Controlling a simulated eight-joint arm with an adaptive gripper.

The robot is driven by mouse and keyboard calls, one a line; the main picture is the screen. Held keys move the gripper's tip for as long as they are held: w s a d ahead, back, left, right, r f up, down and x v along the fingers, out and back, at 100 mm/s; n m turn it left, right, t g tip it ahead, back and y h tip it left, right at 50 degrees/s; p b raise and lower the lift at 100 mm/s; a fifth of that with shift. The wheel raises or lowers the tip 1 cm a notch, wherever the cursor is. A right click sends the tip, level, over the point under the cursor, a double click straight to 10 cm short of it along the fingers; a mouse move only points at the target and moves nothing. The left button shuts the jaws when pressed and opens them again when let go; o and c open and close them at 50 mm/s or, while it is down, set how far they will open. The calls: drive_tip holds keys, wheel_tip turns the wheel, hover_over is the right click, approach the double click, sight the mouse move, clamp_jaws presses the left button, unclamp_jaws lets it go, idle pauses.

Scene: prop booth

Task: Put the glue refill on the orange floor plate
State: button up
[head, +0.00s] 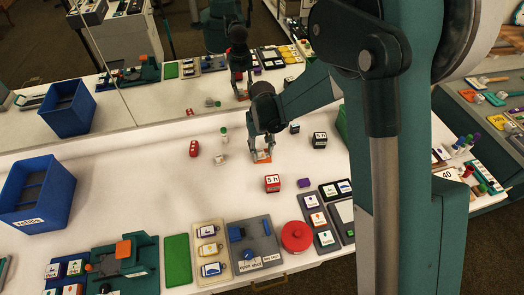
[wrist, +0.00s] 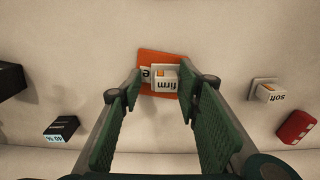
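The orange floor plate (wrist: 152,57) lies on the pale table top, and it also shows in the head view (head: 257,159). A small white block marked "firm" (wrist: 165,84) with an orange patch rests on or just above it; I cannot tell which. Another white piece (wrist: 146,75) shows partly beside that block. No thing is clearly marked as the glue refill. My gripper (wrist: 160,92) points down over the plate, its green-padded fingers apart on either side of the block. In the head view my gripper (head: 262,150) partly hides the plate.
A white "soft" block (wrist: 268,92) and a red item (wrist: 297,126) lie to the right in the wrist view. A blue refills bin (head: 45,195) is at left. Trays line the front edge; a mirror stands behind.

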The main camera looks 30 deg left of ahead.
sight(262, 150)
drive_tip(key=shift+r, duration=0.15)
wheel_tip(262, 150, up, 12)
drive_tip(key=p, duration=0.1)
idle(0.5)
idle(0.6)
drive_tip(key=w+d+r+m+t, duration=0.1)
drive_tip(key=d+r, duration=0.5)
drive_tip(key=d, duration=0.4)
drive_tip(key=d+r+m+t+y, duration=0.1)
drive_tip(key=d+r+m, duration=0.1)
drive_tip(key=d+r, duration=0.6)
drive_tip(key=w+d+r+m+t, duration=0.1)
drive_tip(key=d+r, duration=0.3)
drive_tip(key=d, duration=0.9)
drive_tip(key=s+d+m+t, duration=0.1)
drive_tip(key=s+d, duration=0.4)
drive_tip(key=d, duration=0.4)
drive_tip(key=s+d+r+m+t, duration=0.1)
drive_tip(key=s+d+m, duration=0.1)
drive_tip(key=s+d, duration=0.4)
drive_tip(key=s+d+r+m+t+h, duration=0.1)
drive_tip(key=s+d, duration=0.5)
drive_tip(key=d, duration=0.7)
drive_tip(key=shift+r+m+t, duration=0.15)
drive_tip(key=shift+m+t, duration=0.35)
drive_tip(key=shift+t, duration=0.1)
